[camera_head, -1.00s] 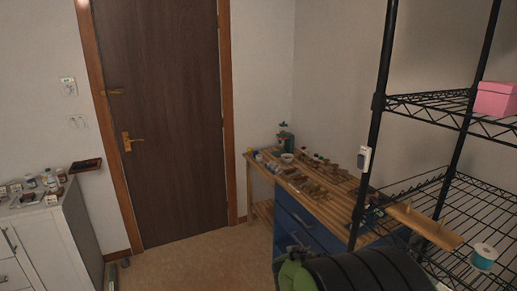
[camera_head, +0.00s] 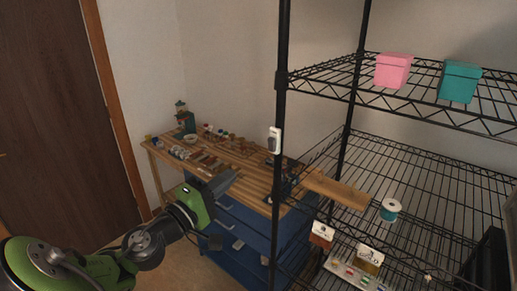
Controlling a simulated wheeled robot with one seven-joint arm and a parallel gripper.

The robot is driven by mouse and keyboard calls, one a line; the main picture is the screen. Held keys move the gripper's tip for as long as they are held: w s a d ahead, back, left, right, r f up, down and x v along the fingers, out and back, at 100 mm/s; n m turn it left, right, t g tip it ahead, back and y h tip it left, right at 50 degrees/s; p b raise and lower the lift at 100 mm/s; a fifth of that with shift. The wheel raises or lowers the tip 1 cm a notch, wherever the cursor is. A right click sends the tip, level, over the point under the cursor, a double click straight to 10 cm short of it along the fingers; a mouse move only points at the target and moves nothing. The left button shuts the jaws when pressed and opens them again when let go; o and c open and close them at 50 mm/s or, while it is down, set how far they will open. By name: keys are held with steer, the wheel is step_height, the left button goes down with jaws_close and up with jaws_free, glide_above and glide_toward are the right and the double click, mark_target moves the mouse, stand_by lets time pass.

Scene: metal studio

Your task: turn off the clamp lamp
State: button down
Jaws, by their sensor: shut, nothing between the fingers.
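I cannot make out a clamp lamp for certain in the head view. A small white and dark device (camera_head: 274,140) is fixed to the front black post of the wire shelf; I cannot tell what it is. My gripper (camera_head: 226,181) is at the end of my green and grey arm, in front of the wooden workbench (camera_head: 228,160) in the picture. It is shut and holds nothing. It hides part of the bench's front edge, and no contact with anything is clear.
The wire shelf (camera_head: 440,155) fills the right, with a pink box (camera_head: 393,71), a teal box (camera_head: 459,82), a wooden board (camera_head: 336,190) and a teal spool (camera_head: 390,209). Blue drawers (camera_head: 240,230) sit under the cluttered bench. A brown door (camera_head: 45,120) is at left.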

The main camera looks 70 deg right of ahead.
mark_target(270, 143)
steer(key=p+x, duration=0.2)
steer(key=x, duration=1.1)
steer(key=shift+s+d, duration=0.2)
steer(key=shift+d, duration=0.05)
